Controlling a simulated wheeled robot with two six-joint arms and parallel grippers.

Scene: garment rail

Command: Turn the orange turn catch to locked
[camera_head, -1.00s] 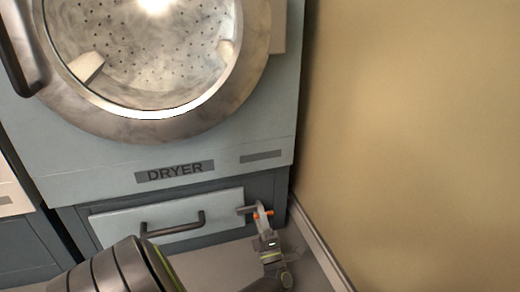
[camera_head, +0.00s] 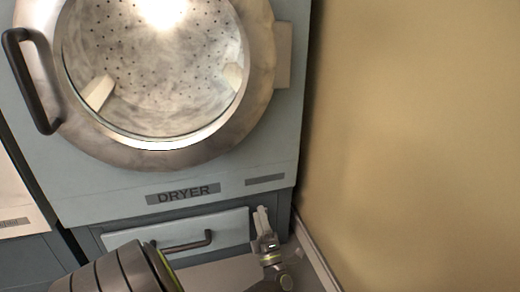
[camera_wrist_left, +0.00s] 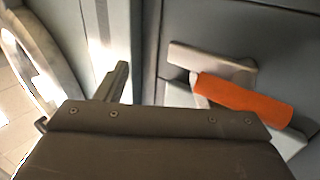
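The orange turn catch (camera_wrist_left: 242,99) shows in the left wrist view, right of centre, as an orange bar slanting down to the right, with a grey piece (camera_wrist_left: 212,62) beside it. In the head view the catch is hidden behind my left gripper (camera_head: 261,211), at the right end of the pale drawer front under the dryer. In the wrist view one finger (camera_wrist_left: 117,82) stands left of the catch, with a gap between them. The other finger is mostly hidden near the catch's left end. The gripper looks open and holds nothing I can see. My right gripper is not in view.
The dryer (camera_head: 170,195) has a round glass door (camera_head: 160,70) with a black handle (camera_head: 30,85). The drawer front (camera_head: 125,238) has a dark bar handle (camera_head: 187,243). A tan wall (camera_head: 420,140) stands close on the right.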

